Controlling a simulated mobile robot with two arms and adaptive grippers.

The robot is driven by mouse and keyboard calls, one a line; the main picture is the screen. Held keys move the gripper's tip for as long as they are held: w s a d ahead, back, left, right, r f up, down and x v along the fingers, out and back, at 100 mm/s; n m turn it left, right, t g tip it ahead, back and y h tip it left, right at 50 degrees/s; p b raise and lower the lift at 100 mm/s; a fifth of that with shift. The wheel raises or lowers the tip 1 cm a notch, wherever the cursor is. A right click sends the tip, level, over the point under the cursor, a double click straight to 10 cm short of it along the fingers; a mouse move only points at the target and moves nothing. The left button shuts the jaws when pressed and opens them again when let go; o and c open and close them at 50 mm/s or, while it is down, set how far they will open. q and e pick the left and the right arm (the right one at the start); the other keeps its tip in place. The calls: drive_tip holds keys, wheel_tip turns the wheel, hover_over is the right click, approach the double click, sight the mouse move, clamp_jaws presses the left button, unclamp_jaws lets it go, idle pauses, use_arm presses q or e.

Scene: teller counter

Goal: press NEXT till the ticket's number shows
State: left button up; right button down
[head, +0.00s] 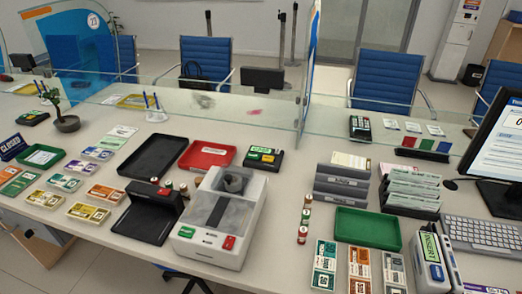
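A small black keypad box (263,157) with green, yellow and red parts stands at the middle of the counter, behind the white counting machine. Its lettering is too small to read, so I cannot tell whether it bears NEXT. A monitor (499,137) at the right edge is cut off by the frame; a large dark digit like 0 shows on its white screen. I cannot pick out a numbered ticket. Neither of my grippers is in the head view.
The white counting machine (218,217) has green and red buttons. Black (153,157) and red (207,156) trays lie behind it. A green tray (367,229), banknote stacks and a keyboard (482,231) crowd the right. A glass screen (190,96) runs along the back.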

use_arm(q)
drive_tip(key=shift+d, duration=0.15)
drive_tip(key=c, duration=0.7)
drive_tip(key=shift+s, duration=0.1)
clamp_jaws()
drive_tip(key=shift+s, duration=0.1)
